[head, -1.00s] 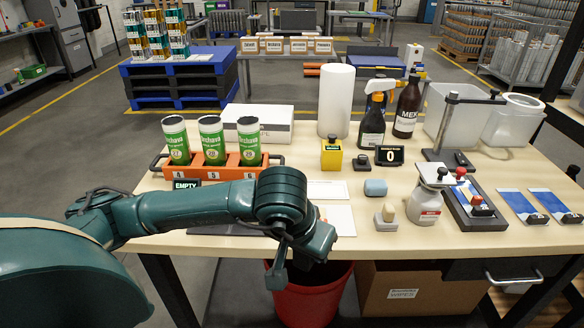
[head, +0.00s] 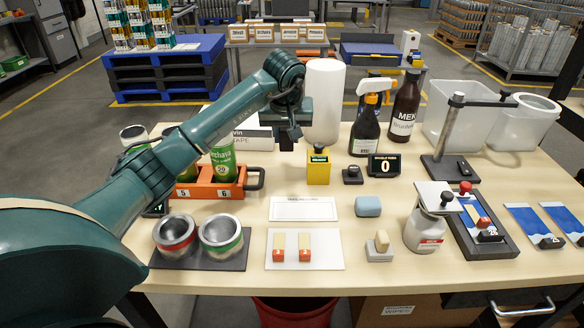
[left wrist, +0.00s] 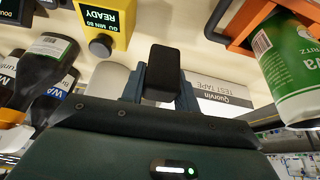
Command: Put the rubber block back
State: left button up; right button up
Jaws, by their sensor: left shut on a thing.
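My left gripper (head: 291,128) is over the back part of the bench, left of the yellow gauge (head: 318,168). In the left wrist view its fingers are shut on a black block (left wrist: 164,75), which I take for the rubber block. In the head view the block is hard to tell from the dark gripper. The yellow gauge also shows in the left wrist view (left wrist: 108,18), with a green "READY" display. My right gripper is not in view.
Behind the gripper stand a white roll (head: 324,95) and a white box (head: 252,137). The orange rack (head: 205,190) holds green cans, partly behind my arm. Two open tins (head: 221,233) stand on a dark mat. A spray bottle (head: 366,130) and brown bottle (head: 404,105) stand right.

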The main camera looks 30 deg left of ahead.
aim_at(286, 152)
pick_arm(q)
jog(key=f, duration=0.4)
jog(key=shift+s+f, duration=0.25)
jog(key=shift+f, duration=0.25)
notch_tip(286, 152, down, 3)
jog(key=shift+f+p, duration=0.1)
jog(key=shift+p, duration=0.3)
jog(key=shift+f, duration=0.25)
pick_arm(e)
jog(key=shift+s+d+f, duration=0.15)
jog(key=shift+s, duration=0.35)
pick_arm(q)
jog(key=shift+f, duration=0.15)
jog(key=o, duration=1)
jog(key=shift+c, duration=0.2)
